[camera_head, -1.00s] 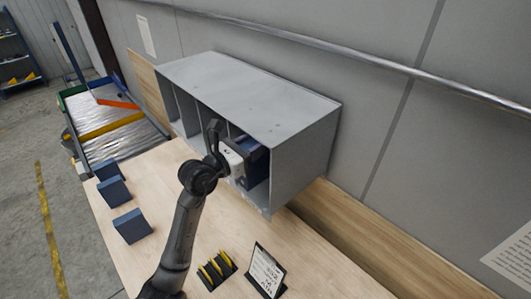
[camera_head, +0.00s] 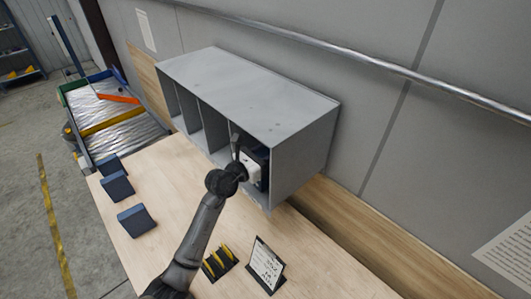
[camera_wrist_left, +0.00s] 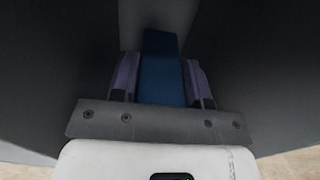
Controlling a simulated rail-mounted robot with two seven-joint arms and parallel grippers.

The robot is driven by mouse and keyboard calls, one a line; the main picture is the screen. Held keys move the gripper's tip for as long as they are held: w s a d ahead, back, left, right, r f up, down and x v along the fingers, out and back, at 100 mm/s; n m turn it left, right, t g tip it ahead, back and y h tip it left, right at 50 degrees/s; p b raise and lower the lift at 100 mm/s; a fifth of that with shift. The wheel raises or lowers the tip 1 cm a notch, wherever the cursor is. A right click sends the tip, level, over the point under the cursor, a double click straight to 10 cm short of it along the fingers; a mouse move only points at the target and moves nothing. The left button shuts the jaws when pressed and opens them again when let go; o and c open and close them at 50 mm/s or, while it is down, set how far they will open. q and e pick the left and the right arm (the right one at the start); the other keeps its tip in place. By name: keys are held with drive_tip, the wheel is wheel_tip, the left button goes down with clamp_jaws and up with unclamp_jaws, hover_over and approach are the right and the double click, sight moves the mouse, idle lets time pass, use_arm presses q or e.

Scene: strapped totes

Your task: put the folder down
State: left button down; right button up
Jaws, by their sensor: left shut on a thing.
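The blue folder (camera_wrist_left: 161,70) stands between the two fingers of my left gripper (camera_wrist_left: 160,88) in the left wrist view, and the gripper is shut on it. In the head view my left gripper's white hand (camera_head: 251,167) is at the mouth of the rightmost compartment of the grey shelf unit (camera_head: 245,88). Only a dark bit of the folder (camera_head: 263,154) shows there, inside the compartment. The fingers are hidden in the head view, and I cannot tell whether the folder touches the compartment floor. My right gripper is not in view.
Three blue blocks (camera_head: 136,221) stand along the left edge of the wooden table (camera_head: 165,185). A black holder with yellow items (camera_head: 218,263) and a small sign (camera_head: 266,265) stand at the front. A tote with straps (camera_head: 105,115) is at the far left.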

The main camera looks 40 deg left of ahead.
use_arm(q)
drive_tip(key=shift+f, duration=0.1)
drive_tip(key=c, duration=0.6)
unclamp_jaws()
